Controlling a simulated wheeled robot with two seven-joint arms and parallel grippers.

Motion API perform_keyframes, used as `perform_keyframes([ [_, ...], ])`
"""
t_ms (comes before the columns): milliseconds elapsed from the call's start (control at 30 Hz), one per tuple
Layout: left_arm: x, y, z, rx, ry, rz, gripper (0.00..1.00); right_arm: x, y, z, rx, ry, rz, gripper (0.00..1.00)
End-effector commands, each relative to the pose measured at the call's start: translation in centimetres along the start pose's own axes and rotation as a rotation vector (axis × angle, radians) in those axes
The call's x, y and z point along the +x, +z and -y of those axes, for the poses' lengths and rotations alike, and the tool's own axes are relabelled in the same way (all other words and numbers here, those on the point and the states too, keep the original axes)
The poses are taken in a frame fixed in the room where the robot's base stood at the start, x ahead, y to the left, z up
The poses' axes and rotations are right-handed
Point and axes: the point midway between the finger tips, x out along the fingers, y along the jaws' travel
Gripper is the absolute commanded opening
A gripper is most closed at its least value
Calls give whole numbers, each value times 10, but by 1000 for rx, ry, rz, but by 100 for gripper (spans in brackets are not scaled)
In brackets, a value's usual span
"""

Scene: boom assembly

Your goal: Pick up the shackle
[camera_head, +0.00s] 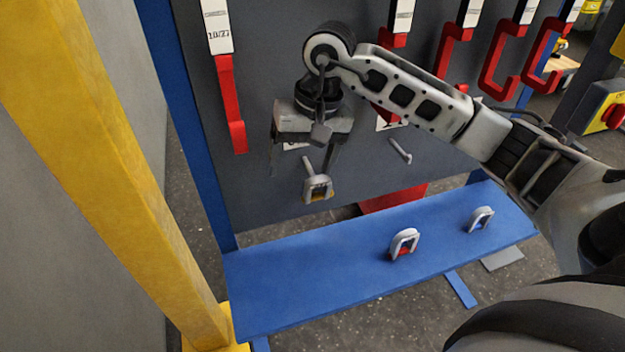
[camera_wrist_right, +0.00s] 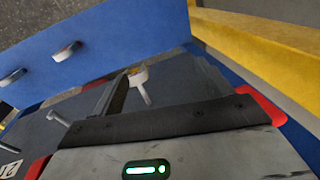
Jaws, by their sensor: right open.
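A grey shackle (camera_head: 318,189) hangs on a peg on the dark grey panel in the head view. It also shows in the right wrist view (camera_wrist_right: 138,77), partly cut off by my gripper. My right gripper (camera_head: 302,165) points down in front of the panel, just above this shackle. Its two fingers are spread with nothing between them, and I see no contact with the shackle. Two more shackles stand on the blue shelf: one near its middle (camera_head: 404,243) and one farther right (camera_head: 481,218). My left gripper is out of view.
The blue shelf (camera_head: 300,290) runs below the panel (camera_head: 260,200). A bare peg (camera_head: 400,151) sticks out to the right of the gripper. Red hooks (camera_head: 230,105) hang along the upper panel. A yellow post (camera_head: 110,150) stands at the left.

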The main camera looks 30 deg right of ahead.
Motion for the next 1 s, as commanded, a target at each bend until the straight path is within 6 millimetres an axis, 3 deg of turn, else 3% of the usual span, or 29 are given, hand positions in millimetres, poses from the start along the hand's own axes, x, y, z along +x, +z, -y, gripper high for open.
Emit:
perform_keyframes([
  [100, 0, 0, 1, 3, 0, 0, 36, -25, -21, -31, -63, 151, -77, 78],
  [233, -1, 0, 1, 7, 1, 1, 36, -24, -26, -42, -81, 200, -91, 78],
  [633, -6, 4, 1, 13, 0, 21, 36, 55, -32, -56, -80, 195, -86, 78],
  [1000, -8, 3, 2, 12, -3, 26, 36, 87, -37, -63, -78, 193, -87, 78],
])
